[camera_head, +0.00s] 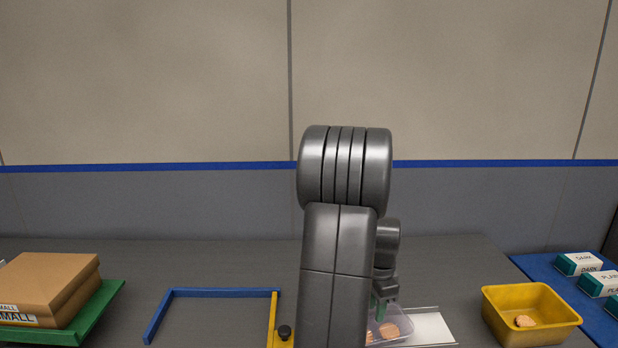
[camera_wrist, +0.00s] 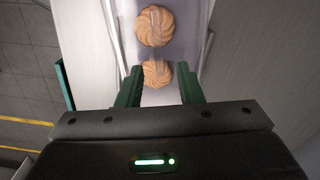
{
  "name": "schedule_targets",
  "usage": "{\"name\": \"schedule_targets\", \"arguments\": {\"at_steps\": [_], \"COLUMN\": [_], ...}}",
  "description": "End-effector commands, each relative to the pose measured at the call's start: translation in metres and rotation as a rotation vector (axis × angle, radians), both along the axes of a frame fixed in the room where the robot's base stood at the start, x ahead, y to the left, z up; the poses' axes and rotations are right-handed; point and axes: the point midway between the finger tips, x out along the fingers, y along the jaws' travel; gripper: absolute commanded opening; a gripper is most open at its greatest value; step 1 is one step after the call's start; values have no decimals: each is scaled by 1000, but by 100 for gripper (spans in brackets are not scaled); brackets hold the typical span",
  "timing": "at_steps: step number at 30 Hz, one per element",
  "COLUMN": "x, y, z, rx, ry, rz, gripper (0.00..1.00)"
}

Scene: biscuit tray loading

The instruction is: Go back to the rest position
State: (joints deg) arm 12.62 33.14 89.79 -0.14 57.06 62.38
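My gripper (camera_head: 382,308) is low over a clear tray (camera_head: 405,320), partly behind my own arm in the head view. In the wrist view my gripper (camera_wrist: 159,72) has its two green fingers spread apart, with a gap between them. A round swirled biscuit (camera_wrist: 157,74) shows between and just beyond the fingertips, and I see no finger closed on it. Another biscuit (camera_wrist: 158,26) lies farther up in the clear tray (camera_wrist: 196,30). In the head view, a biscuit (camera_head: 389,331) shows in the tray beside the gripper. My arm hides part of the tray.
A yellow tub (camera_head: 505,312) with a biscuit (camera_head: 525,321) stands to the right. Beyond it, small cartons (camera_head: 578,263) sit on a blue mat (camera_head: 535,262). Brown boxes (camera_head: 45,285) rest on a green tray (camera_head: 105,300) at left. A blue frame (camera_head: 220,292) lies between.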

Motion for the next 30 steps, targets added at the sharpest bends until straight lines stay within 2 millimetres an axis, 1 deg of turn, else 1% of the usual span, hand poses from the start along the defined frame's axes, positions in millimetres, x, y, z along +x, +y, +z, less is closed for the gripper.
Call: {"name": "schedule_targets", "arguments": {"at_steps": [1, 3, 4, 5, 6, 9, 13, 17, 30], "x": [-1, 1, 0, 5, 6, 6, 5, 5, 4], "y": [0, 0, 0, -3, -4, -3, -3, -3, -3], "z": [-11, 8, 14, 10, 19, 35, 48, 52, 54], "rx": [1, -1, 0, 0, 0, 0, -1, 0, -1], "ry": [4, -3, -2, -1, -2, -2, -1, -1, -7], "rz": [0, 0, 0, -1, -1, 0, 0, 0, 4], "gripper": [33, 33, 33, 33, 33, 33, 33, 33, 33]}}
